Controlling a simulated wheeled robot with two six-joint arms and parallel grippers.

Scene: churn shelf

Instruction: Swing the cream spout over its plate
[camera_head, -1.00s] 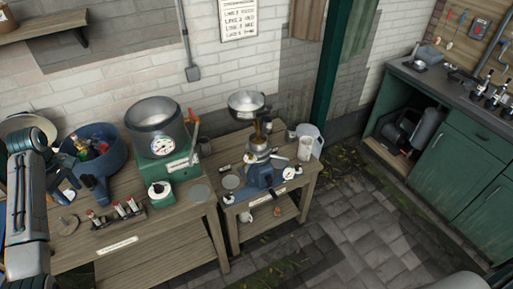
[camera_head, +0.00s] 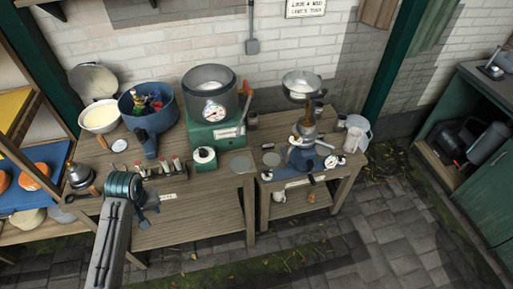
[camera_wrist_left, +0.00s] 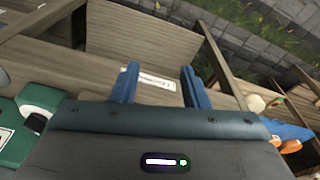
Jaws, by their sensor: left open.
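The cream separator (camera_head: 302,158) has a blue base and stands on the small table at right, with a wide silver bowl (camera_head: 302,83) on top. Its spouts are small in the head view, and I cannot tell the cream spout apart. A round grey plate (camera_head: 271,159) lies left of the separator, and another grey disc (camera_head: 243,164) lies on the larger table. My left gripper (camera_head: 147,207) is over the front of the larger table, well left of the separator. Its two blue fingers (camera_wrist_left: 160,88) are apart and empty in the left wrist view. My right gripper is out of view.
Paved floor in front is free.

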